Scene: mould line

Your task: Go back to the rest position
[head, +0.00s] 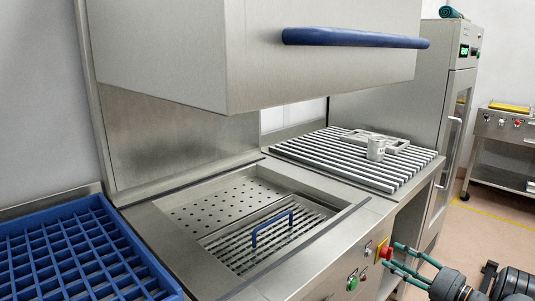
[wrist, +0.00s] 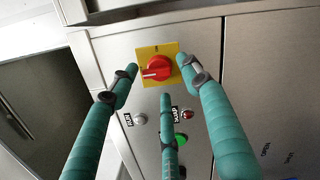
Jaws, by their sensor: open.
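My gripper (head: 396,258) has teal fingers and is at the lower right of the head view, close to the front panel of the steel machine. In the wrist view, the fingers of my gripper (wrist: 160,76) are spread apart with nothing held between them. A red rotary switch (wrist: 157,69) on a yellow plate lies beyond the fingertips; it also shows in the head view (head: 387,253). I cannot tell whether any fingertip touches the panel.
A green button (wrist: 181,139) is below the switch. The machine's hood (head: 250,60) with a blue handle (head: 350,38) is raised over a basin holding a blue-handled grate (head: 272,230). A blue crate (head: 85,255) stands left.

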